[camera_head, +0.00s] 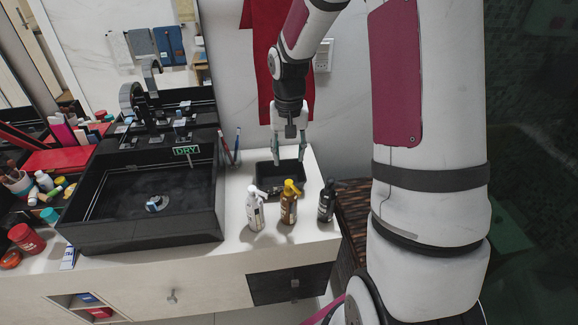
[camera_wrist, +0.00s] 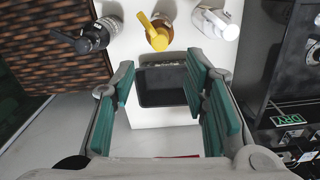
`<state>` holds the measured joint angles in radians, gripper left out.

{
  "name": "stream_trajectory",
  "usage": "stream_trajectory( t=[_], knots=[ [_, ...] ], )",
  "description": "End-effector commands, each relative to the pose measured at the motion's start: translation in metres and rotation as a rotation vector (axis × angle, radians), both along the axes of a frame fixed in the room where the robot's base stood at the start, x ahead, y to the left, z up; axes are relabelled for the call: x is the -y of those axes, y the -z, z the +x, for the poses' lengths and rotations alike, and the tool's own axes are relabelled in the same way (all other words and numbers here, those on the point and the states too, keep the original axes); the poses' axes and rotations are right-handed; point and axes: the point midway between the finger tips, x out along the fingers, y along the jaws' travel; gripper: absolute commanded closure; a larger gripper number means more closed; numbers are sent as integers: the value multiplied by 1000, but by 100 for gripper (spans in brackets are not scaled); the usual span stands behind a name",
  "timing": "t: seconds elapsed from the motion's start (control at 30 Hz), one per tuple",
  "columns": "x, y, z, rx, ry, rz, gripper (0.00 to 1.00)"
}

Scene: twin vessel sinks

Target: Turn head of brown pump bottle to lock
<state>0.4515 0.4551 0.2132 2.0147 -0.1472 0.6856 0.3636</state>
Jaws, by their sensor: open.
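The brown pump bottle (camera_head: 288,206) with a yellow pump head (camera_head: 292,187) stands upright on the white counter, between a white pump bottle (camera_head: 255,210) and a black pump bottle (camera_head: 327,202). In the wrist view its yellow head (camera_wrist: 154,32) is at the top middle, with the white bottle (camera_wrist: 214,22) to its right and the black bottle (camera_wrist: 92,36) to its left. My gripper (camera_head: 290,155) is open and empty, above the black tray (camera_wrist: 150,98) behind the bottles. Its green-padded fingers (camera_wrist: 168,105) are apart and touch no bottle.
A black vessel sink (camera_head: 195,225) with a DRY sign (camera_head: 187,150) stands left of the bottles. Toothbrushes (camera_head: 231,148) stand upright between sink and tray. A red towel (camera_head: 263,75) hangs on the wall behind my gripper. The counter's right edge is close to the black bottle.

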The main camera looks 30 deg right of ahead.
Motion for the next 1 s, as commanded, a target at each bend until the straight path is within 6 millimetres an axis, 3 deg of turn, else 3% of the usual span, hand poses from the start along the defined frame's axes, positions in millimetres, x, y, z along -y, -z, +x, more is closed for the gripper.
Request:
stream_trajectory(
  t=[0.2,0.5,0.53,0.67,0.7,0.87,1.0],
  knots=[
    [0,-22,0,0,1,0,59],
    [0,-24,0,-1,1,0,59],
    [0,-24,0,0,0,0,61],
    [-1,-28,-1,4,-4,-3,91],
    [-3,-34,-2,10,-12,-8,100],
    [-20,-75,-16,58,-72,-45,100],
    [-41,-119,-40,119,-143,-82,100]
  ],
)
